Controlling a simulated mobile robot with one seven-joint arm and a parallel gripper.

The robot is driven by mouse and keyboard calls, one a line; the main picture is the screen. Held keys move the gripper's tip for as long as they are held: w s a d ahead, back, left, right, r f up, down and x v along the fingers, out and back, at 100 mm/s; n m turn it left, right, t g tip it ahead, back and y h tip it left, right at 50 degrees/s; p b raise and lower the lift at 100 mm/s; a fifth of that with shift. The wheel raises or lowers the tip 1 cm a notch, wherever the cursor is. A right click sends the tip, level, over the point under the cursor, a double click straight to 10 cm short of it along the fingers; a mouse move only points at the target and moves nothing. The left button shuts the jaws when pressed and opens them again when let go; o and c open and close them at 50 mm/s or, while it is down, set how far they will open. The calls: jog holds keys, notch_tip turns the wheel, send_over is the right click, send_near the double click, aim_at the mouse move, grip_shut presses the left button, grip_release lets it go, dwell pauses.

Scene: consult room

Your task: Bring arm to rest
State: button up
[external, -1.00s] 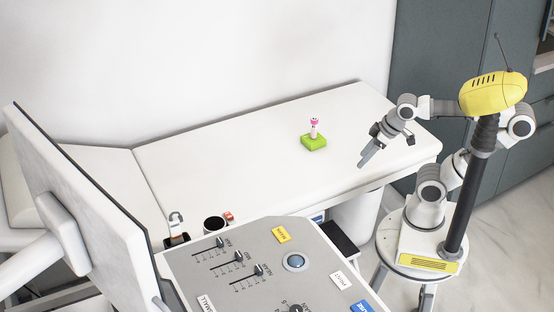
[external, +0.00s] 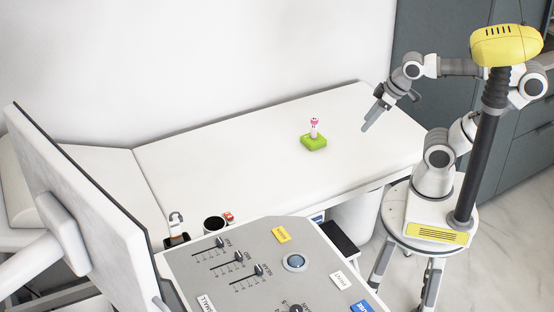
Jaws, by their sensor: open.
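My gripper (external: 371,118) is open and empty. It hangs above the right part of the white examination couch (external: 220,150), pointing down and to the left. A green block (external: 313,143) with a small pink and white figure (external: 314,125) upright on it rests on the couch, to the left of my gripper and apart from it. My arm reaches in from the right, with its elbow bent and raised.
A grey control console (external: 215,285) with sliders and labels stands in the foreground, with a monitor (external: 85,205) at left. A dark cup (external: 214,225) sits behind the console. Dark cabinets (external: 435,110) stand behind my arm. The couch's middle is bare.

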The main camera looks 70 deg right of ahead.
notch_tip(320, 180, up, 5)
jog(key=p, duration=0.3)
dwell(0.7)
